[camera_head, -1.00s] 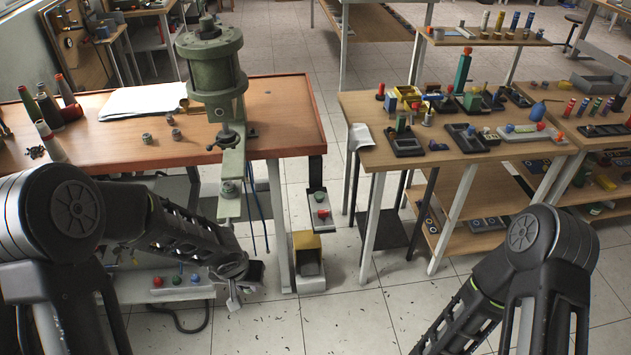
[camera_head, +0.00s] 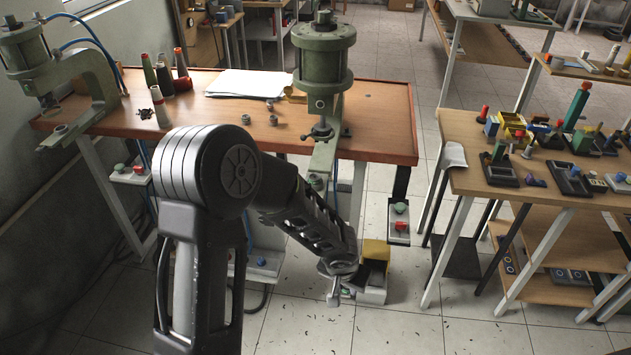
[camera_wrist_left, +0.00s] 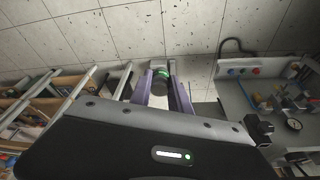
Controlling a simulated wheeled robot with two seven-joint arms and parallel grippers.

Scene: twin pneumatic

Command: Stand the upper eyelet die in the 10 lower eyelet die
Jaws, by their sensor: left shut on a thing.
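My left gripper (camera_head: 338,288) hangs low in front of the table, below the middle press. In the left wrist view its fingers (camera_wrist_left: 161,82) are shut on a small dark round piece with a green band (camera_wrist_left: 160,86); I cannot tell from its shape whether it is the upper eyelet die. In the head view the held piece is too small to make out. A small round piece (camera_head: 317,183) sits on the lower arm of the middle press (camera_head: 323,70). Its number is not readable. My right gripper is out of view.
A second green press (camera_head: 75,75) stands at the table's left end. Several small grey dies (camera_head: 246,119), cone spools (camera_head: 164,80) and white paper (camera_head: 247,83) are on the red-brown table (camera_head: 385,115). A yellow-topped pedal box (camera_head: 373,276) is on the floor. A wooden bench (camera_head: 460,140) stands right.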

